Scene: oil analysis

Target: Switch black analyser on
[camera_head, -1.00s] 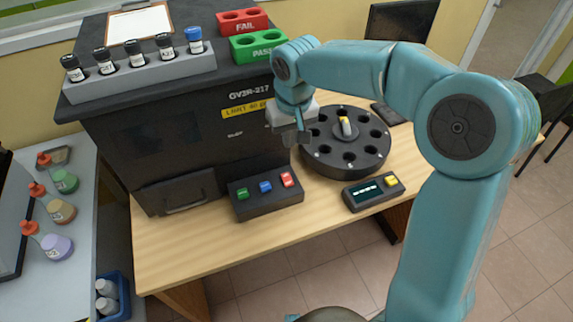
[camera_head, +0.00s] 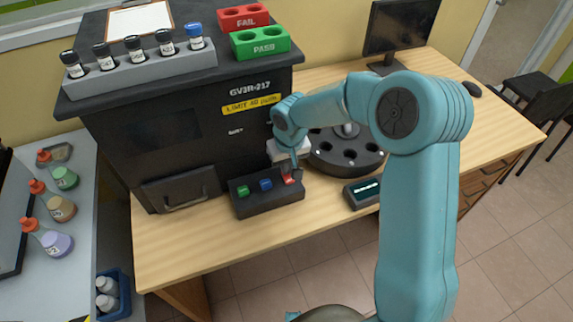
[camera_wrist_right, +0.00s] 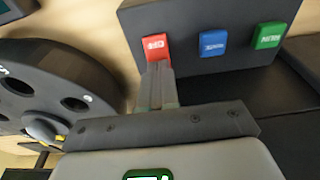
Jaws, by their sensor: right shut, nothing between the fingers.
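The black analyser (camera_head: 150,130) stands on the wooden table with a yellow label on its front. A black button box (camera_head: 262,202) sits in front of it, with a green button (camera_head: 243,191), a blue button (camera_head: 265,185) and a red button (camera_head: 289,178). My right gripper (camera_head: 291,172) is shut and empty, its fingertips at the red button. In the right wrist view the closed fingers (camera_wrist_right: 158,72) reach the lower edge of the red button (camera_wrist_right: 155,46); I cannot tell whether it is pressed. The left gripper is not in view.
A black round carousel (camera_head: 345,155) stands right of the button box, partly behind my right arm. A small display box (camera_head: 361,193) lies in front of it. A vial rack (camera_head: 140,70), red FAIL block (camera_head: 243,17) and green PASS block (camera_head: 260,42) sit on the analyser.

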